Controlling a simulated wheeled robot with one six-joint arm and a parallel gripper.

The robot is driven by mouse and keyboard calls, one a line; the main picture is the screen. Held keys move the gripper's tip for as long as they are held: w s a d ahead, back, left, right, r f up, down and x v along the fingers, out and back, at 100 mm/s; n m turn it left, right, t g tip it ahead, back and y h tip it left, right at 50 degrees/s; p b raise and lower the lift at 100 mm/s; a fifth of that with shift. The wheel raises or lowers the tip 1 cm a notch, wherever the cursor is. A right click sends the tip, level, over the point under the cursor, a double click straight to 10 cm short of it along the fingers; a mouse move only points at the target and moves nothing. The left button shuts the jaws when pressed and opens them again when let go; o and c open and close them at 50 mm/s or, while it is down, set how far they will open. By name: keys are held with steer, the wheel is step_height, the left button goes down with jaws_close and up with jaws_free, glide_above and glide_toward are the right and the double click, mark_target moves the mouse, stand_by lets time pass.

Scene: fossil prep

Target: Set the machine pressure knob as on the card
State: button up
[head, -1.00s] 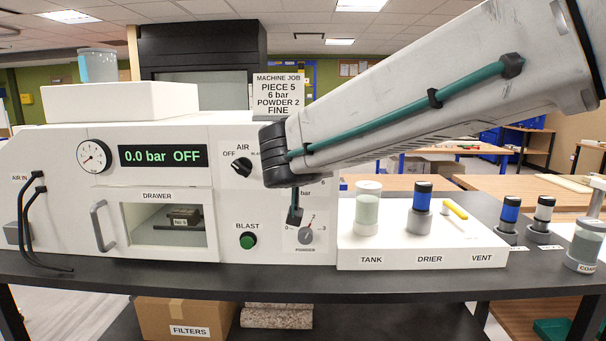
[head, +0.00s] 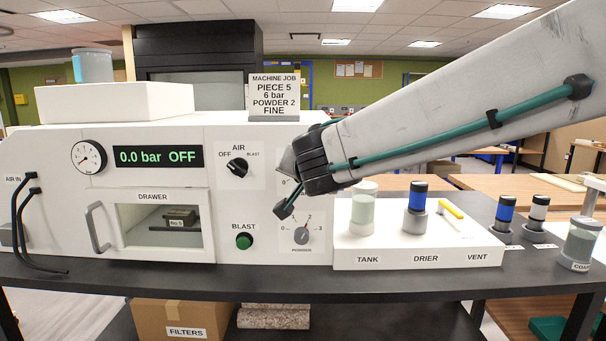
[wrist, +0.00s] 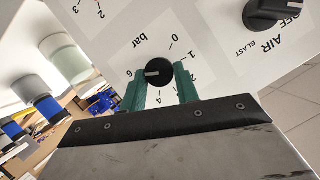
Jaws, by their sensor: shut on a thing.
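The job card (head: 274,95) on top of the machine reads piece 5, 6 bar, powder 2, fine. The round black pressure knob (wrist: 162,70) shows in the wrist view on a white panel marked "bar". Its scale runs 0, 1, 2, and on to 4 and 6. My gripper (wrist: 159,73) has its green fingers closed on both sides of the knob. The knob's white mark points left in the wrist view, towards the 6. In the head view my arm hides the knob and most of its scale. The display (head: 161,157) reads 0.0 bar OFF.
The air knob (head: 237,168) is above the green blast button (head: 244,242). The powder knob (head: 302,236) is just below my wrist, its red pointer near 2. The tank (head: 364,211), drier (head: 416,211) and yellow vent lever (head: 451,209) stand to the right.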

stand_by(0.4)
steer(key=o, duration=1)
steer(key=shift+s, duration=0.1)
steer(key=v, duration=0.7)
steer(key=shift+s+r, duration=0.1)
steer(key=shift+s, duration=0.2)
